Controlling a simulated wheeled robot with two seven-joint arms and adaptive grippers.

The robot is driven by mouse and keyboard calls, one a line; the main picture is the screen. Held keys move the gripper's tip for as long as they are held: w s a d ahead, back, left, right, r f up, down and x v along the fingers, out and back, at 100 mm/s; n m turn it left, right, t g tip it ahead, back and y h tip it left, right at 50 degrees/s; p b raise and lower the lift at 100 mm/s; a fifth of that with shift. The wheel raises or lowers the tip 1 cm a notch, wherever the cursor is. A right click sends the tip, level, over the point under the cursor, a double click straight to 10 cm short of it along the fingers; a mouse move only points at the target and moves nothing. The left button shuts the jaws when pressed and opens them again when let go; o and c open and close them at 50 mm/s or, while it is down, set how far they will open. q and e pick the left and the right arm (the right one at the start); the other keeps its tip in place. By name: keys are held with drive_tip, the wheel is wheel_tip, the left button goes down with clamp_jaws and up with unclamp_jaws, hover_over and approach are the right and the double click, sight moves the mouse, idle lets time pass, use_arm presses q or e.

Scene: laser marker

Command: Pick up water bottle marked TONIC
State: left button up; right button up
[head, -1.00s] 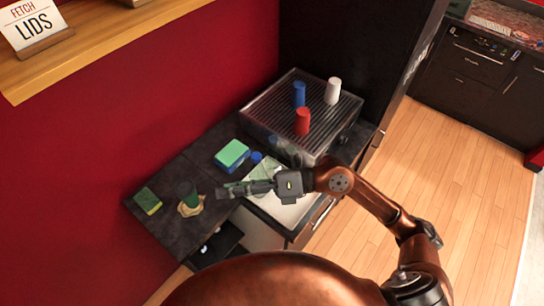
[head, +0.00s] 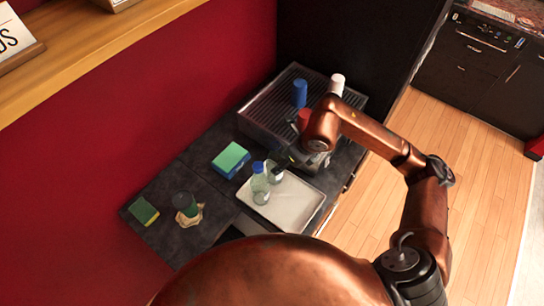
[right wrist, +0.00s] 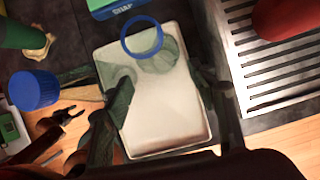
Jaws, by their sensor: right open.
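A clear bottle with a blue cap (head: 260,186) stands upright at the left edge of the white tray (head: 296,208) in the head view. No TONIC marking is readable. Its blue cap (right wrist: 35,90) shows at the left of the right wrist view, outside the jaws. A clear vessel with a blue ring (right wrist: 141,36) stands at the tray's far end in that view. My right gripper (head: 286,158) is just right of the bottle in the head view, partly hidden by its arm. Its fingers (right wrist: 155,105) are apart, with tray between them.
A dark green bottle (head: 185,203) and a sponge (head: 143,211) are on the left counter. A ridged metal rack (head: 262,118) holds blue (head: 300,92), white (head: 337,84) and red (head: 304,117) cups.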

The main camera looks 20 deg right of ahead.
sight(275, 164)
drive_tip(key=x, duration=0.3)
drive_tip(key=w+p+x, duration=0.1)
drive_tip(key=x, duration=0.1)
drive_tip(key=shift+a+r, duration=0.2)
drive_tip(key=shift+a, duration=0.1)
drive_tip(key=shift+x, duration=1.05)
drive_tip(key=shift+w+f, duration=0.2)
drive_tip(key=shift+c, duration=0.2)
drive_tip(key=c, duration=1.2)
use_arm(q)
drive_tip(key=shift+r, duration=0.55)
